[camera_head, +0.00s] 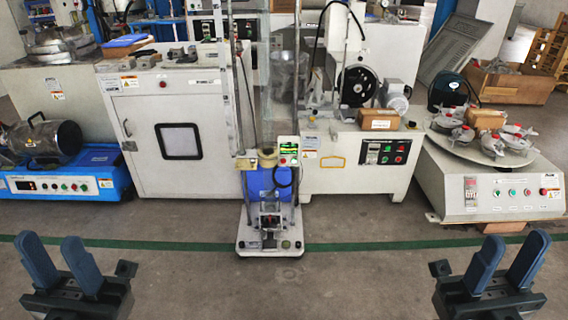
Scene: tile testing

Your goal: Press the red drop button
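A tall, narrow test machine (283,218) with a blue cylinder and clear upright tube stands in the middle of the view. A small dark control box (270,222) with tiny red spots sits low on its front. A small panel (288,152) with a lit green display is higher up. Which red spot is the drop button is too small to tell. My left gripper (54,250) is at the lower left, open and empty. My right gripper (512,252) is at the lower right, open and empty. Both are well apart from the machine.
A white cabinet (210,110) and a blue-based machine (66,185) stand to the left. A machine with a black wheel (357,86) and a round-topped machine (490,160) stand to the right. The grey floor (380,283) in front is clear, crossed by a green line.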

